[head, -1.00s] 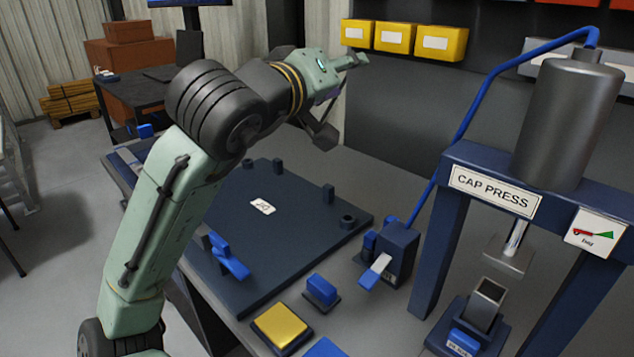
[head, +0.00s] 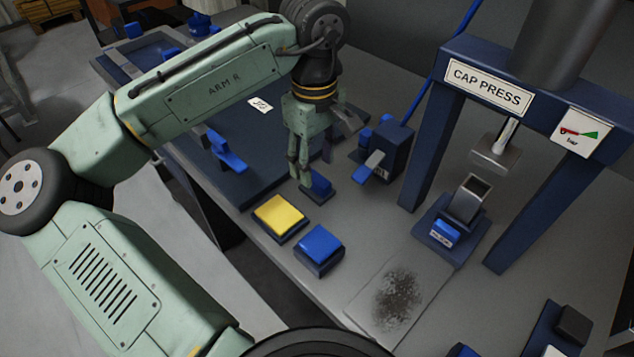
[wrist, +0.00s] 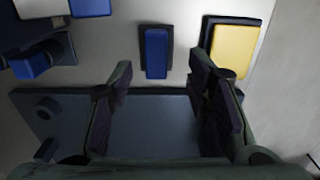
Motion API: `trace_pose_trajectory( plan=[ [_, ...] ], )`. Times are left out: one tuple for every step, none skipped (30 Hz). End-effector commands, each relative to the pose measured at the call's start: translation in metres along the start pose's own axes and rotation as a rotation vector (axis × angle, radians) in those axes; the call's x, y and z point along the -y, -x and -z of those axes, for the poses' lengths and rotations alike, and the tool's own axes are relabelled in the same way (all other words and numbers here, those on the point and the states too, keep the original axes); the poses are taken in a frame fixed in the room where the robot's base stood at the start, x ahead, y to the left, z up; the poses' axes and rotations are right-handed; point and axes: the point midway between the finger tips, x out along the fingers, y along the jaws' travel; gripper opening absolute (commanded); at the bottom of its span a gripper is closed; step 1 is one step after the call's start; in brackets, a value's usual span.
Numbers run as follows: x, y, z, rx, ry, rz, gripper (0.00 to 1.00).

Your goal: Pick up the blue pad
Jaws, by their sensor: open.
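A square blue pad (head: 320,243) on a dark base lies on the bench, on the near right side of a yellow pad (head: 278,213). A smaller, narrower blue block (head: 321,184) on a dark base stands behind the yellow pad; it also shows in the wrist view (wrist: 156,52). My gripper (head: 300,178) points down close to this small block and partly overlaps it in the head view. In the wrist view my gripper (wrist: 162,78) is open and empty, with the small block just beyond its fingertips. The yellow pad shows at the right there (wrist: 236,50). The square blue pad is out of the wrist view.
A dark fixture plate (head: 238,190) with a blue clamp (head: 226,153) lies left of my gripper. A dark blue box with a lever (head: 385,150) stands to the right. The cap press (head: 488,88) stands farther right.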

Motion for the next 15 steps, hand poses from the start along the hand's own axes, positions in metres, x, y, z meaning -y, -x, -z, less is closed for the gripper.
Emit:
trace_pose_trajectory(
  plan=[
    [0.000,-0.003,0.000,0.001,-0.001,0.001,0.45],
    [-0.001,-0.006,-0.001,0.001,-0.001,0.002,0.45],
    [-0.001,-0.011,-0.001,0.002,-0.002,0.002,0.45],
    [-0.002,-0.016,-0.001,0.001,-0.001,0.002,0.45],
    [-0.003,-0.021,-0.001,0.001,-0.001,0.003,0.45],
    [-0.004,-0.027,-0.001,0.001,-0.002,0.003,0.45],
    [-0.004,-0.032,-0.001,0.001,-0.002,0.002,0.45],
    [-0.004,-0.037,-0.001,0.000,-0.001,0.001,0.45],
    [-0.004,-0.042,-0.001,0.001,-0.001,0.002,0.45],
    [-0.004,-0.044,-0.001,0.001,-0.001,0.001,0.45],
    [-0.004,-0.047,-0.001,0.000,-0.001,0.000,0.45],
    [-0.004,-0.049,-0.001,0.000,-0.001,0.000,0.45],
    [-0.004,-0.050,-0.001,-0.001,-0.001,0.000,0.45],
    [-0.004,-0.051,-0.001,-0.001,-0.001,0.000,0.45],
    [-0.004,-0.051,-0.001,-0.001,-0.001,-0.001,0.45]
  ],
)
